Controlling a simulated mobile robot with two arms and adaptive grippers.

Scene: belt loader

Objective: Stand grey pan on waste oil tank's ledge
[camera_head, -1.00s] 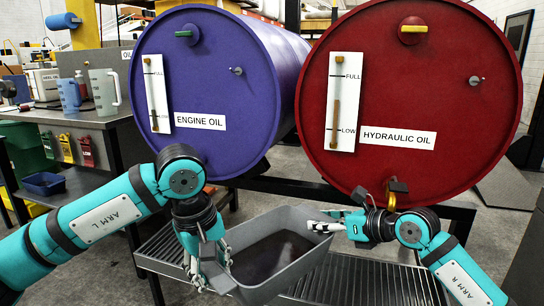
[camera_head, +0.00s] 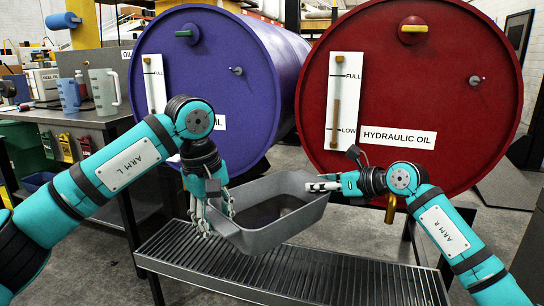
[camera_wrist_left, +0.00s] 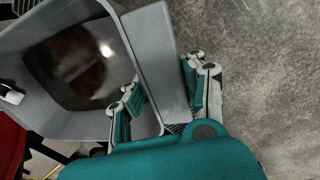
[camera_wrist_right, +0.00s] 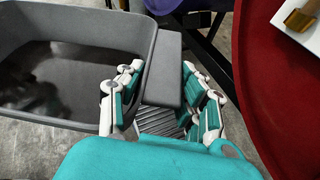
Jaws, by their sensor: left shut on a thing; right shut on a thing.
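The grey pan (camera_head: 274,238) is held between my two grippers above the slatted grate, with dark liquid in its bottom. My left gripper (camera_head: 218,212) is shut on its left end; in the left wrist view the fingers (camera_wrist_left: 160,95) straddle the pan's end flange (camera_wrist_left: 158,60). My right gripper (camera_head: 322,185) is shut on the right end; in the right wrist view the fingers (camera_wrist_right: 160,98) sit on both sides of the flange (camera_wrist_right: 163,70). The pan looks roughly level, slightly tilted in the head view. I cannot identify the waste oil tank or its ledge.
The slatted metal grate (camera_head: 290,275) lies below the pan. A blue engine oil drum (camera_head: 255,60) and a red hydraulic oil drum (camera_head: 440,90) stand behind it. A bench with jugs (camera_head: 103,90) is at the left. Bare floor shows at right.

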